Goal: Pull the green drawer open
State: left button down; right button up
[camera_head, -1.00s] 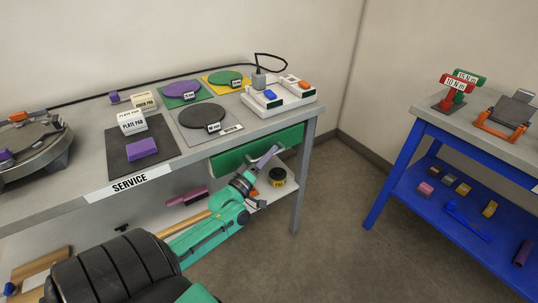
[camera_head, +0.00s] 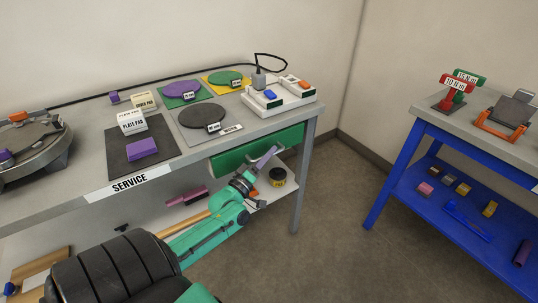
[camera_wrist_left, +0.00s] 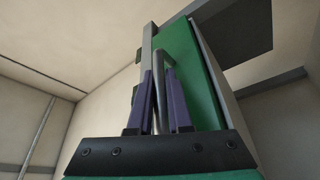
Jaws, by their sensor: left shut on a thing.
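The green drawer (camera_head: 232,160) is under the right end of the grey bench, its front close below the bench edge. In the left wrist view the green front (camera_wrist_left: 200,88) fills the middle, with a grey side face behind it. I cannot tell how far out it stands. A thin metal handle (camera_wrist_left: 160,66) stands off the front. My left gripper (camera_head: 267,158) is at the drawer front; in the left wrist view its purple fingers (camera_wrist_left: 159,82) are shut around the handle, one on each side. My right gripper is not in view.
The grey bench (camera_head: 190,158) carries pads, discs and a switch box (camera_head: 280,95). A bench leg (camera_head: 304,175) stands right of the drawer. Floor is clear between this bench and the blue table (camera_head: 404,160).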

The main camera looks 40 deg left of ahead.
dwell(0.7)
pick_arm(q)
jog(key=s+d+p, duration=0.3)
jog(key=d+p, duration=0.1)
jog(key=d, duration=0.7)
jog(key=s+d+p, duration=0.3)
jog(key=d+p, duration=0.1)
jog(key=d, duration=0.7)
jog(key=shift+s, duration=0.3)
jog(key=c, duration=1.1)
grip_release()
